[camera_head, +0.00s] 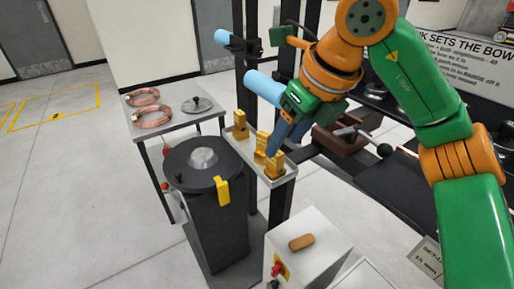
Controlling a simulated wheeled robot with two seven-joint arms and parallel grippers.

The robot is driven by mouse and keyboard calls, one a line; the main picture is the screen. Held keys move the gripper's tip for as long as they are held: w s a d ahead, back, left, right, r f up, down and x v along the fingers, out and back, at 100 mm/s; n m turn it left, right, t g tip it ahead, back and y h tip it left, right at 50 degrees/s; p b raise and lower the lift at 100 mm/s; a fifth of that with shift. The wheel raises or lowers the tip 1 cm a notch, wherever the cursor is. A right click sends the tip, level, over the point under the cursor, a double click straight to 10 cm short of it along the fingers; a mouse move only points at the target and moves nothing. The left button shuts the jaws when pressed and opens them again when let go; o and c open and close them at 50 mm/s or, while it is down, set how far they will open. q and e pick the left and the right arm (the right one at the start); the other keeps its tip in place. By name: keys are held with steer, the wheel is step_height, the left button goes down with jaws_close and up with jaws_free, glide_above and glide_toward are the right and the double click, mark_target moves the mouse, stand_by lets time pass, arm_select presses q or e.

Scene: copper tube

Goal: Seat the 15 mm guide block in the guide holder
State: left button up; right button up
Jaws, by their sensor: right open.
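Several yellow guide blocks stand on a narrow pale shelf (236,146): one at the far left end (240,125), one in the middle (261,142) and one at the near right end (276,164). I cannot read which is the 15 mm one. My right gripper (272,152) is open, its blue-grey fingers pointing down at the middle and near blocks. Whether it touches either is unclear. I cannot pick out the guide holder with certainty. My left gripper is not in view.
A black round-topped pedestal (190,168) with a yellow piece (222,191) stands left of the shelf. A grey table (174,122) holds copper coils (152,116). A white box (318,238) with a wooden piece (301,242) is in front. A card (428,256) reads 15 mm.

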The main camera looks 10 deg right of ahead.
mark_target(275, 166)
steer(key=p+x, duration=0.1)
steer(key=x, duration=0.2)
steer(key=w+p+x, duration=0.1)
steer(key=x, duration=0.2)
steer(key=shift+w+d, duration=0.15)
steer(key=shift+w, duration=0.15)
steer(key=shift+f, duration=0.15)
steer(key=shift+s, duration=0.2)
steer(key=shift+c, duration=0.2)
jaws_close()
